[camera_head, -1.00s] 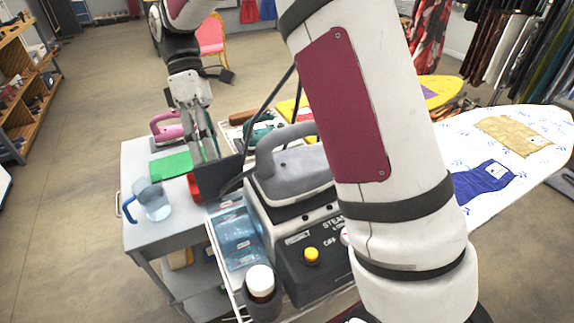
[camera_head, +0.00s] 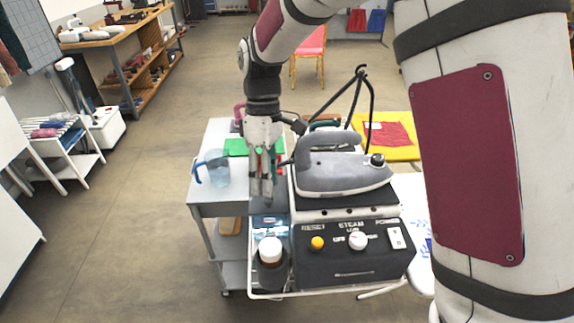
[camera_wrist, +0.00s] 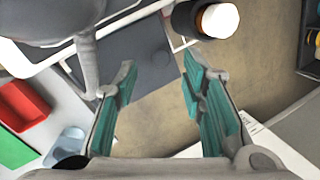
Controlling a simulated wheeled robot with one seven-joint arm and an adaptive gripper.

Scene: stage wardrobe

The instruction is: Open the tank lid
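The steam station (camera_head: 350,240) stands at the cart's front, with a blue see-through water tank (camera_head: 268,222) on its left side. The tank lid (camera_head: 278,201) is a dark grey flap. It looks raised at the tank's far end, with blue tank visible in front of it; its exact angle is unclear. In the wrist view the lid (camera_wrist: 140,60) lies ahead of the fingers and hides the tank. My gripper (camera_head: 262,198) points down at the lid. In the wrist view its fingers (camera_wrist: 158,92) are apart with nothing between them. Whether they touch the lid is unclear.
A grey iron (camera_head: 340,172) rests on the station, close to my gripper's right. A white-capped bottle (camera_head: 270,252) stands in front of the tank. Open floor lies left of the cart.

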